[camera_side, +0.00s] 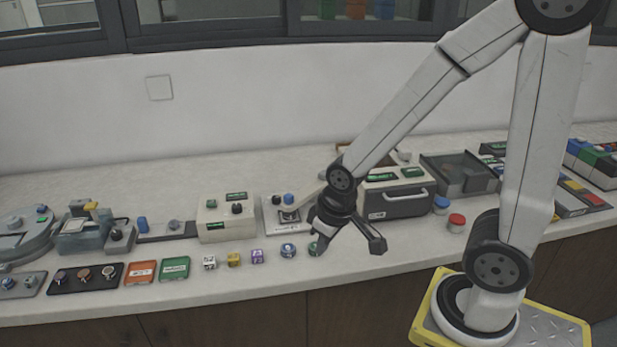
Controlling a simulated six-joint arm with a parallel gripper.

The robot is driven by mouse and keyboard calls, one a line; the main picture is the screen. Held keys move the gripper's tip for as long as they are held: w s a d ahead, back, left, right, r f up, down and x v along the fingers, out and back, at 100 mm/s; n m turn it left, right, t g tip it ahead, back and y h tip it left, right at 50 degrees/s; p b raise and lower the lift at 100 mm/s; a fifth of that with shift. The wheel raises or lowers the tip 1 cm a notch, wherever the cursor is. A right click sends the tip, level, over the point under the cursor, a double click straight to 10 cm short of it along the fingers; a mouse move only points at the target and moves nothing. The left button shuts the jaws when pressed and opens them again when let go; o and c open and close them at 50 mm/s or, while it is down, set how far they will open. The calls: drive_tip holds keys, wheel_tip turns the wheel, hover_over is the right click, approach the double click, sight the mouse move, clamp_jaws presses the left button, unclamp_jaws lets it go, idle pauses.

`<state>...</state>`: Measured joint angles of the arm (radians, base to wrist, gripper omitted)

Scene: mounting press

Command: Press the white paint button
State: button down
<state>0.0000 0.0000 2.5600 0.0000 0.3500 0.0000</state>
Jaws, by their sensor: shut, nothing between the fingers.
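I cannot pick out a white paint button with certainty at this size. A light panel (281,228) on the counter carries a grey knob and a blue knob (289,199), just left of my gripper. My gripper (376,243) is shut and empty, low over the front of the counter. My wrist hides part of what stands behind it.
Small cubes, including a yellow one (233,259), and a blue round piece (288,250) line the front edge. A grey drawer unit (395,200) stands behind right. Blue and red-capped jars (456,222) stand right of my gripper. Bare counter lies along the wall.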

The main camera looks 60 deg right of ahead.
drive_tip(key=w+d+f+m+t, duration=0.1)
drive_tip(key=w+d+m+t, duration=0.1)
drive_tip(key=d, duration=0.5)
drive_tip(key=w+d+f+m+t+h, duration=0.1)
drive_tip(key=w+d+m+t, duration=0.1)
drive_tip(key=w+d+m, duration=0.3)
drive_tip(key=w+d+m+t, duration=0.2)
drive_tip(key=w+d, duration=0.4)
drive_tip(key=d, duration=0.4)
drive_tip(key=shift+w+d+f+m, duration=0.3)
drive_tip(key=shift+d+f+m, duration=0.1)
drive_tip(key=shift+m, duration=0.5)
drive_tip(key=shift+f, duration=0.15)
drive_tip(key=shift+f, duration=4.25)
